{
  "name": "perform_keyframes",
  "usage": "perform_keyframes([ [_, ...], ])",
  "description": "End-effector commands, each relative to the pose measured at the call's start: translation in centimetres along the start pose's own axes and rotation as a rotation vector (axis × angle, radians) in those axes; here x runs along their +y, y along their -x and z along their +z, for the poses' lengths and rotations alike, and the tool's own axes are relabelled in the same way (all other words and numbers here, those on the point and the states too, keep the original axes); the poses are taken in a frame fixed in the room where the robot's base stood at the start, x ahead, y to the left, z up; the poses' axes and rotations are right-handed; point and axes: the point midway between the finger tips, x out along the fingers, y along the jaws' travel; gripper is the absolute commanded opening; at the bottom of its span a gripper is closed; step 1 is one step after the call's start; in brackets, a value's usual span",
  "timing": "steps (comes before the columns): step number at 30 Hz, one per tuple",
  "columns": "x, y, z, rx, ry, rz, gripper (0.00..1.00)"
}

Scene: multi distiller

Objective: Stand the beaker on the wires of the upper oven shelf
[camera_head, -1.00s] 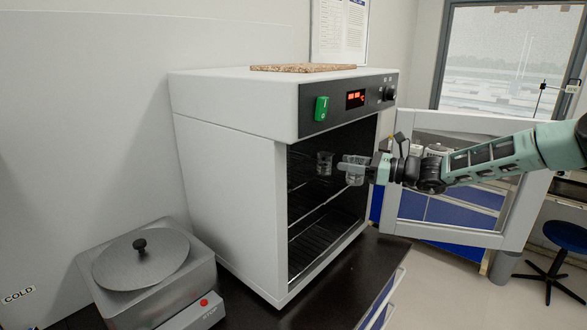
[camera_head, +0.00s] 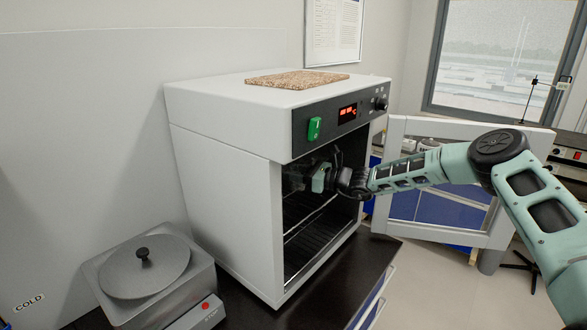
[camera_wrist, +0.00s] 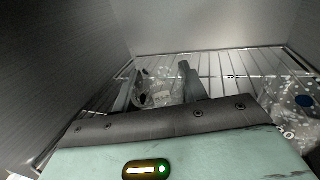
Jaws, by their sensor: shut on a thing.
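The clear glass beaker (camera_wrist: 157,92) is between the two fingers of my gripper (camera_wrist: 160,85) in the wrist view. My gripper is shut on it. In the head view my gripper (camera_head: 312,182) is inside the open oven (camera_head: 222,190), high in the chamber, and the beaker is hard to make out. The wires of the upper shelf (camera_wrist: 222,64) run behind and beside the beaker in the wrist view. I cannot tell whether the beaker's base touches them.
The oven's side wall (camera_wrist: 62,70) is close on the left. The oven door (camera_head: 435,205) stands open to the right. A lidded steel bath (camera_head: 150,285) stands at left.

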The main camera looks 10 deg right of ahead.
Motion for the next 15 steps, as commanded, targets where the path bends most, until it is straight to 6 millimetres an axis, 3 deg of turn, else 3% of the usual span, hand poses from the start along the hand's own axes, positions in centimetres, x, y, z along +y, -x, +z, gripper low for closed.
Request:
perform_keyframes([
  [14, 0.1, -0.04, -1.05, -0.002, 0.0, 0.002, 0.2],
  [15, 0.1, -0.04, -0.98, -0.002, 0.001, 0.002, 0.48],
])
